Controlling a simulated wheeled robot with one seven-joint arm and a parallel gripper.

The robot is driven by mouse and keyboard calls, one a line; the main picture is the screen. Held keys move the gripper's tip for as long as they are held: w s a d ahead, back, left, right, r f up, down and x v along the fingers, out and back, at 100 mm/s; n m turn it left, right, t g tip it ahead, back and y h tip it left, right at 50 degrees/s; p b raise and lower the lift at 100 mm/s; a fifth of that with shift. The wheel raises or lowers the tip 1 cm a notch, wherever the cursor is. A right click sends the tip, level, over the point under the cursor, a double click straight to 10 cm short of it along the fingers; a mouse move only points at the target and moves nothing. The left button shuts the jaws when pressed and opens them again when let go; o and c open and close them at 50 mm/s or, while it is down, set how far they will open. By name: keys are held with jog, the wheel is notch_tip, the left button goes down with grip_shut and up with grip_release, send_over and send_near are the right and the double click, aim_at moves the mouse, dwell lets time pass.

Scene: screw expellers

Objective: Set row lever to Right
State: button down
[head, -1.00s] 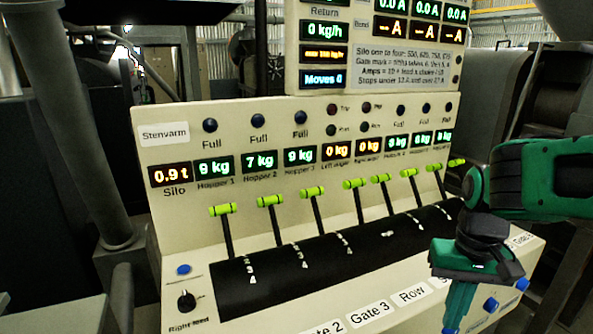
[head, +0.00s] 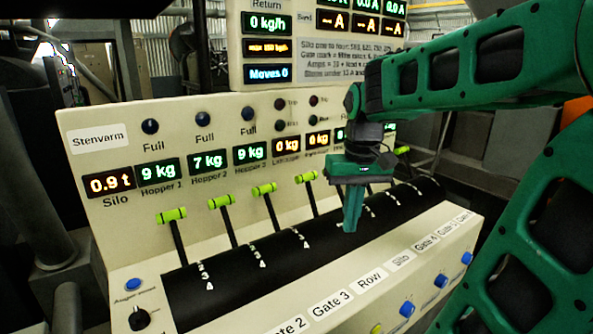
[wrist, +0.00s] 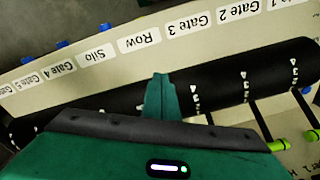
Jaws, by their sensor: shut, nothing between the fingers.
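The row of levers with lime-green handles stands along a black drum on a cream control panel. The Row lever (head: 307,176), fourth from the left in the head view, leans back toward the panel. The Row label (head: 370,281) is on the front ledge and also shows in the wrist view (wrist: 140,40). My gripper (head: 350,222) is shut and empty, fingers pointing down at the drum, to the right of the Row lever and in front of it. In the wrist view my fingertips (wrist: 161,80) are near the Row label; the Row lever is hidden there.
Gate levers (head: 264,189) stand to the left. Levers to the right are mostly hidden behind my arm. A black knob (head: 139,319) and blue buttons (head: 407,309) are on the panel. Displays (head: 267,48) rise behind.

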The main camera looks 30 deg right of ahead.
jog(key=w+r+n, duration=0.1)
jog(key=w+r, duration=0.3)
jog(key=w, duration=0.4)
jog(key=w+r+n, duration=0.2)
jog(key=w+r, duration=0.2)
jog(key=w, duration=0.5)
jog(key=w+r+n+t, duration=0.1)
jog(key=w+r, duration=0.3)
jog(key=w, duration=0.5)
jog(key=shift+d+n, duration=0.45)
jog(key=shift+n, duration=0.05)
notch_tip(320, 180, down, 10)
jog(key=w, duration=0.2)
jog(key=s, duration=0.2)
jog(key=s+r, duration=0.1)
jog(key=s, duration=0.1)
jog(key=shift+s+d, duration=0.1)
jog(key=shift+s, duration=0.1)
